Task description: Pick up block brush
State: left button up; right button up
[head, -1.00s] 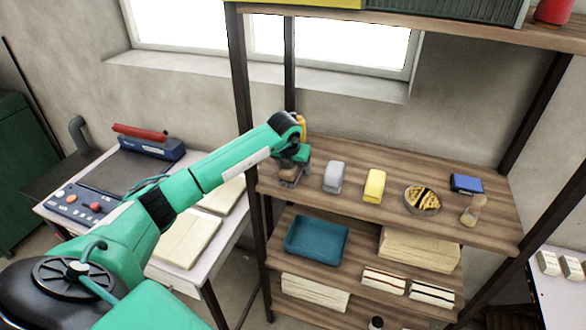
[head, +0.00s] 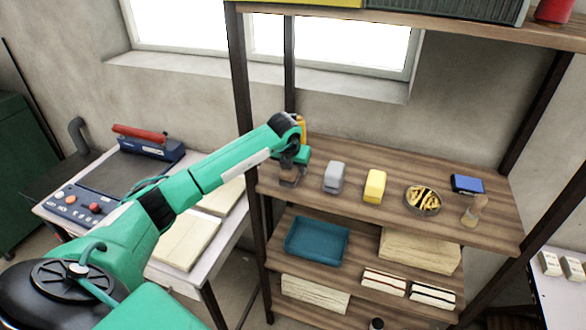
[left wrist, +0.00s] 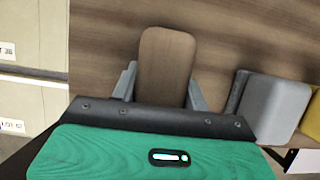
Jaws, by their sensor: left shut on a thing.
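The block brush (head: 288,182) has a brown wooden back and is at the left end of the upper wooden shelf board. In the left wrist view its rounded wooden back (left wrist: 166,62) stands between the two grey fingers. My left gripper (head: 292,168) comes down on it from above and is shut on it, one finger on each side. The bristles are hidden, and I cannot tell whether the brush touches the shelf. My right gripper is not in view.
A dark shelf post (head: 242,90) stands close to my left arm.

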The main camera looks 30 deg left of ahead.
pick_arm(q)
jog(key=shift+r, duration=0.1)
jog(key=shift+r+p, duration=0.3)
jog(key=shift+p, duration=0.3)
notch_tip(320, 180, up, 5)
jog(key=b, duration=0.3)
jog(key=shift+r, duration=0.2)
notch_tip(320, 180, up, 14)
jog(key=b, duration=0.4)
jog(key=shift+r, duration=0.15)
jog(key=shift+o, duration=1.2)
jog(key=shift+d, duration=0.1)
jog(key=shift+c, duration=0.4)
